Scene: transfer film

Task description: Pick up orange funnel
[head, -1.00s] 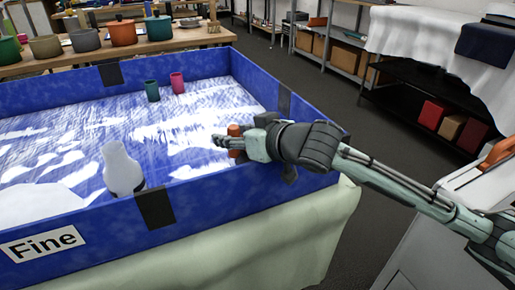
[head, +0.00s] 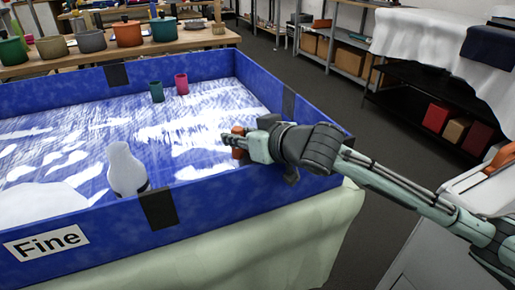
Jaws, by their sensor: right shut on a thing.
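The orange funnel (head: 238,131) is inside the right front part of the blue box (head: 225,199), mostly hidden behind my right gripper (head: 229,140). Orange shows just above and below the fingers. My right gripper reaches over the box's right side and is shut on the funnel. I cannot tell whether the funnel touches the box floor. My left gripper is not in view.
A white bottle-like object (head: 126,168) stands near the front wall. A green cup (head: 157,91) and a pink cup (head: 181,84) stand farther back. The box walls surround them. Pots (head: 128,34) stand on a wooden table behind.

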